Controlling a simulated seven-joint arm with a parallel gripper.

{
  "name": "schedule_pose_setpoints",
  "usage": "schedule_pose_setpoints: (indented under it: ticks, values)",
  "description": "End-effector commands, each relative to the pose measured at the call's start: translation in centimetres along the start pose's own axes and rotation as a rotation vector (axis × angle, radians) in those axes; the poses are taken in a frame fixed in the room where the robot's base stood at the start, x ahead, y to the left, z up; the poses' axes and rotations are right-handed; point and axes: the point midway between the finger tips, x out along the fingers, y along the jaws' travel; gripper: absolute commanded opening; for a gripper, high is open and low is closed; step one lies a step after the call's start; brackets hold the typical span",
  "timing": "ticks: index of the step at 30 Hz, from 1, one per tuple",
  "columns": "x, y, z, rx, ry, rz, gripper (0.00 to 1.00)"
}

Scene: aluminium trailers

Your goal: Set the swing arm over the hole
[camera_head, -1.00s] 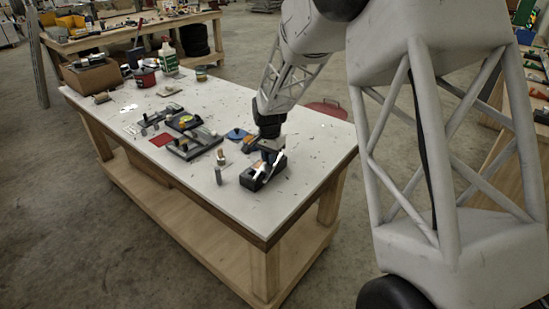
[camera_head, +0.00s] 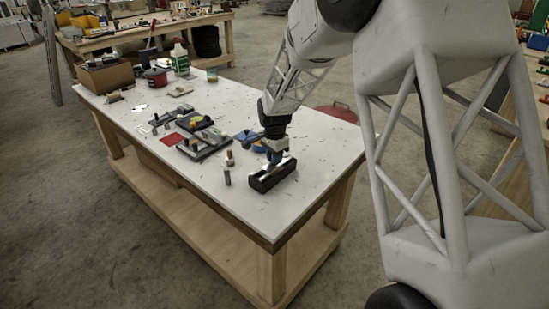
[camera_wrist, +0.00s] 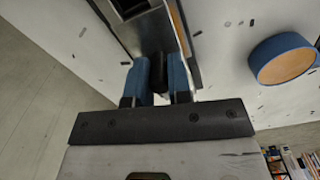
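A long black fixture (camera_head: 272,174) with a pale metal top lies near the front right of the white table. My gripper (camera_head: 276,157) points down over its far end. In the wrist view the fixture shows as a metal plate (camera_wrist: 148,35) with a dark rectangular opening. The blue fingers of my gripper (camera_wrist: 160,80) stand on either side of a short black upright piece (camera_wrist: 158,72), which fills the gap between them. It looks like the handle of the swing arm, but the arm itself and the hole cannot be told apart clearly.
A blue round container (camera_wrist: 283,58) stands to the right in the wrist view. Two small bottles (camera_head: 229,159) (camera_head: 227,177) stand left of the fixture. A dark tool fixture (camera_head: 203,143) and a red mat (camera_head: 173,139) lie farther left. The table's front corner is clear.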

Motion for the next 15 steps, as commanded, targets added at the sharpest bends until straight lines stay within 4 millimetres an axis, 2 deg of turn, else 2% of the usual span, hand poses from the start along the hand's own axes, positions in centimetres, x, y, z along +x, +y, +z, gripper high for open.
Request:
schedule_pose_setpoints:
  ticks: [1, 5, 15]
  values:
    - [-0.1, -0.16, -0.02, -0.001, 0.001, -0.003, 0.25]
    - [-0.08, -0.13, -0.01, -0.001, 0.001, -0.003, 0.44]
    - [-0.18, -0.09, -0.01, -0.001, 0.001, -0.002, 0.44]
